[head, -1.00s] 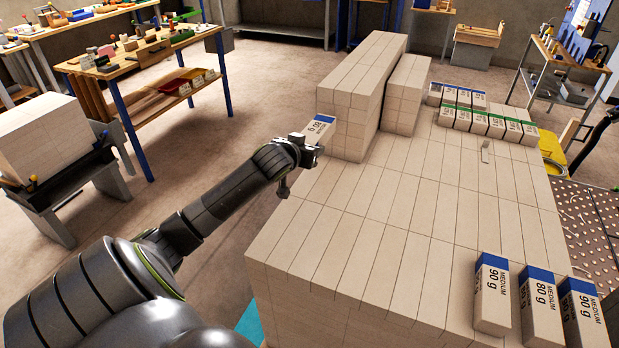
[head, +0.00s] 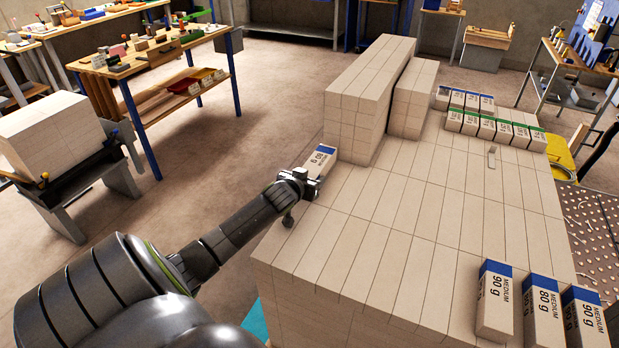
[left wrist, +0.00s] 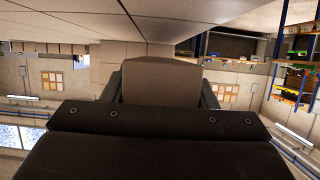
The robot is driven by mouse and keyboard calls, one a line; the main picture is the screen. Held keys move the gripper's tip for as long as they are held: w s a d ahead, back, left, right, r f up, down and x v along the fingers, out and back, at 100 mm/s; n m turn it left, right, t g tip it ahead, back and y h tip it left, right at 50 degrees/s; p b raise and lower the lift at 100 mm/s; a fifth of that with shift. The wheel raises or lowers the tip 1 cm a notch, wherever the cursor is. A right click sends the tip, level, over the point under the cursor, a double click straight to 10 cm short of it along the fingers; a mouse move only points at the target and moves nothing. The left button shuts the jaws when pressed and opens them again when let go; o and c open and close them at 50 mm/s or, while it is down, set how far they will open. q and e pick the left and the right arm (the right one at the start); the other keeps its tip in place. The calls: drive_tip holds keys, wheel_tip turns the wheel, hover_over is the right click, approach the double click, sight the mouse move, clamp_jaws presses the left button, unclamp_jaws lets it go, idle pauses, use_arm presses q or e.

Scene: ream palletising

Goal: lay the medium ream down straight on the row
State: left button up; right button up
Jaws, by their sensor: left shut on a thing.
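My left gripper (head: 306,183) is shut on a medium ream (head: 324,160), pale with a blue band and "80 g" print. The ream is at the left edge of the big pale stack (head: 390,250), just in front of the taller block (head: 352,112). I cannot tell whether it touches the top. In the left wrist view, the ream's plain end (left wrist: 160,84) sits between the two fingers (left wrist: 160,95). Three blue-banded medium reams, one of them the near-left ream (head: 495,302), stand at the stack's near right. My right gripper is not in view.
A lower block (head: 413,100) stands beside the taller one. Green-banded reams (head: 490,127) and several blue-banded ones (head: 466,100) line the far edge. The middle of the top is otherwise clear.

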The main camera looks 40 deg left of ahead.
use_arm(q)
drive_tip(key=shift+r, duration=0.1)
drive_tip(key=shift+s+d+f+b, duration=0.1)
drive_tip(key=shift+s+f+b, duration=0.2)
drive_tip(key=shift+f, duration=0.3)
drive_tip(key=o, duration=1)
drive_tip(key=shift+f, duration=0.2)
drive_tip(key=shift+o, duration=1.1)
drive_tip(key=shift+f, duration=0.1)
drive_tip(key=shift+r+p, duration=0.3)
drive_tip(key=shift+r, duration=0.3)
drive_tip(key=shift+s+f, duration=0.1)
drive_tip(key=v, duration=0.7)
drive_tip(key=b+v, duration=0.1)
drive_tip(key=v, duration=0.3)
drive_tip(key=shift+s+d+r, duration=0.1)
drive_tip(key=shift+r, duration=0.45)
